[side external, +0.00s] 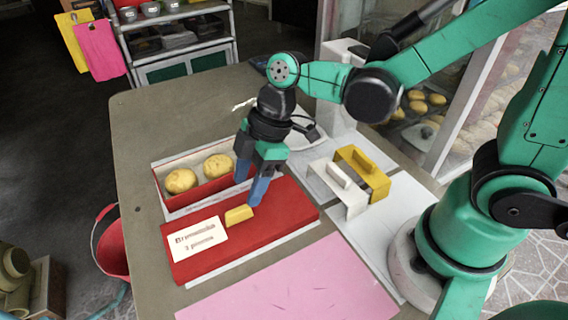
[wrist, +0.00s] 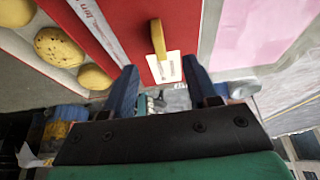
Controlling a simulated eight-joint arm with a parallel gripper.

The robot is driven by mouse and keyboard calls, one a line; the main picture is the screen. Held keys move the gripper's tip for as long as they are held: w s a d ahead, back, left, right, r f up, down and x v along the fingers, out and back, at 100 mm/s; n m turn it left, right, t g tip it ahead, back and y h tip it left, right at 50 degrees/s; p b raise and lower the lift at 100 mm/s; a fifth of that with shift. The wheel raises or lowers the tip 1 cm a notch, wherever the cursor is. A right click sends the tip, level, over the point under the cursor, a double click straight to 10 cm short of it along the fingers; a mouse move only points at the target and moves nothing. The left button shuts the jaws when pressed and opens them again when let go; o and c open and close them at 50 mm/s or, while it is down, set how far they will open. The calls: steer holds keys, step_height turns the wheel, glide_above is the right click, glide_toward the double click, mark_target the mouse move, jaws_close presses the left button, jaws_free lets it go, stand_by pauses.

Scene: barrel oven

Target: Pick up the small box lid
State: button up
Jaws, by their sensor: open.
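The small box lid (side external: 287,208) is a flat red panel with a yellow handle (side external: 239,215) and a white printed label (side external: 195,240). It lies in front of an open box (side external: 160,172) holding round yellow buns (side external: 181,181). My gripper (side external: 247,194) points down over the lid, its blue fingers apart and empty, close to the handle's far side. In the wrist view the lid (wrist: 185,22) fills the upper middle, and the handle (wrist: 158,40) shows ahead of the gap between my fingertips (wrist: 161,67). I cannot tell the exact height above the lid.
A pink sheet (side external: 295,285) lies in front of the lid. White and yellow bracket-like pieces (side external: 363,174) stand to the right. A red bucket (side external: 112,245) is beside the table, and a shelf (side external: 175,45) stands behind. The table's back left (side external: 150,115) is clear.

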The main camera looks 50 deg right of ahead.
mark_target(239, 209)
steer(key=shift+x, duration=2.75)
jaws_close()
